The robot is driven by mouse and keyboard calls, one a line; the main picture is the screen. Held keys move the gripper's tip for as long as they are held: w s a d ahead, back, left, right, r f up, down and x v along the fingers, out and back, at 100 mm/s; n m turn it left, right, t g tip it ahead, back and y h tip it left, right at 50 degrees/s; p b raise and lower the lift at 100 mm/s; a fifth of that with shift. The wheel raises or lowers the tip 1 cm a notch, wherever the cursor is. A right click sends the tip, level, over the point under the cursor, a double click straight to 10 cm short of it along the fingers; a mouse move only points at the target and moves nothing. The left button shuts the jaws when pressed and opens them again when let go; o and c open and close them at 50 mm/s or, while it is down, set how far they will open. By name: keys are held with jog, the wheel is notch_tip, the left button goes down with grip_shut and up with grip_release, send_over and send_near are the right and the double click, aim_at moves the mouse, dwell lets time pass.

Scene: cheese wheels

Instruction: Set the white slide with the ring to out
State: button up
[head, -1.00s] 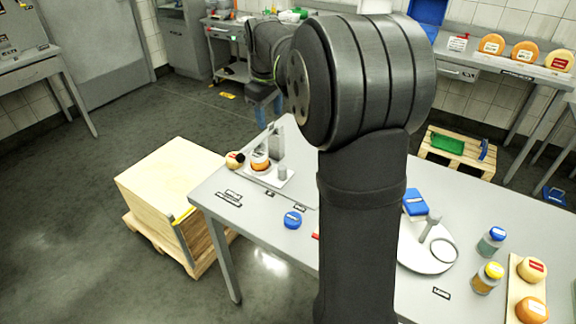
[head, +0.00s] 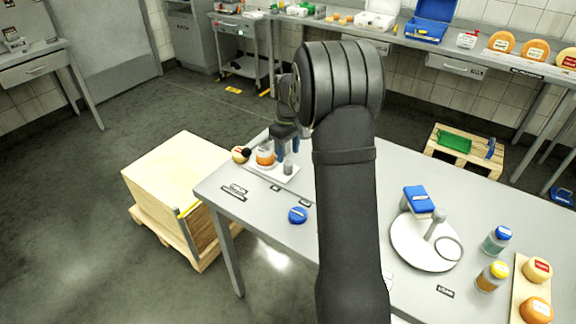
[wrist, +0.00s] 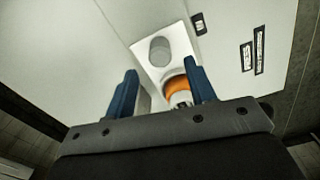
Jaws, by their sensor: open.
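A small white stand (head: 288,178) sits at the far left corner of the table, with an orange cheese (head: 265,156) and a short grey post (head: 288,165) on it. My gripper (head: 287,149) is over this stand, its blue fingers apart and partly hiding it. In the wrist view the open fingers of my gripper (wrist: 161,92) point at the white stand (wrist: 148,62); the orange cheese (wrist: 177,85) and a pale piece show between them. I cannot make out a white slide or its ring clearly there.
A blue disc (head: 297,215) lies nearer the front. Jars (head: 495,240) and cheeses stand far right. A pale cheese (head: 240,154) is left of the stand.

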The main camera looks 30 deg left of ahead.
aim_at(288, 162)
notch_tip(288, 162, down, 6)
jog(key=shift+f, duration=0.2)
jog(key=shift+c, duration=0.2)
